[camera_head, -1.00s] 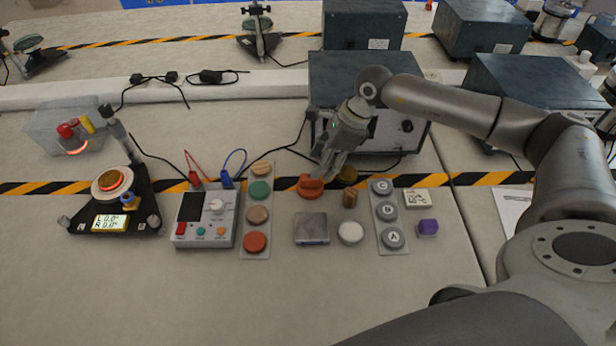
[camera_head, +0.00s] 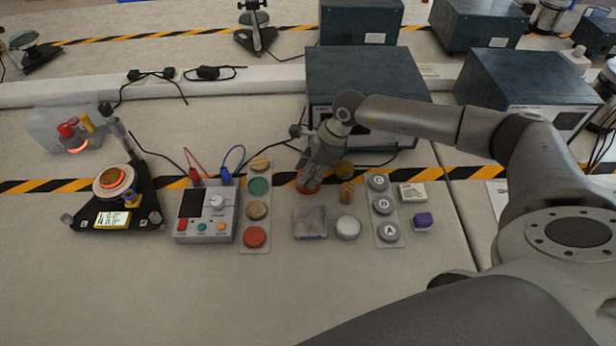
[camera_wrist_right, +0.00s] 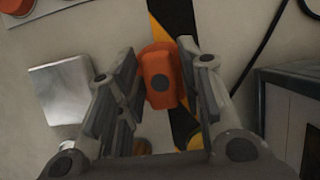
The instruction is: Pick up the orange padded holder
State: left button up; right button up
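The orange padded holder (camera_head: 309,188) lies on the table across the yellow-black stripe, mostly hidden under my right gripper (camera_head: 313,180) in the head view. In the right wrist view the orange holder (camera_wrist_right: 160,78), with a dark round spot, shows between the two fingers of my right gripper (camera_wrist_right: 158,55). The fingers are spread, one on each side of it, with gaps visible. Whether the fingertips are down at its height I cannot tell. My left gripper is in neither view.
Close by are a silver square block (camera_head: 310,222), a white round piece (camera_head: 348,227), a small brown block (camera_head: 346,194) and a yellow round piece (camera_head: 344,169). A strip of colored discs (camera_head: 257,211) lies left. A dark instrument box (camera_head: 350,75) stands behind.

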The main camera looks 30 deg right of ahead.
grip_shut()
jog(key=shift+r, duration=0.5)
jog(key=s+a+r+b, duration=0.4)
jog(key=s+a+r, duration=0.5)
jog(key=r, duration=0.3)
jog(key=shift+s, duration=0.8)
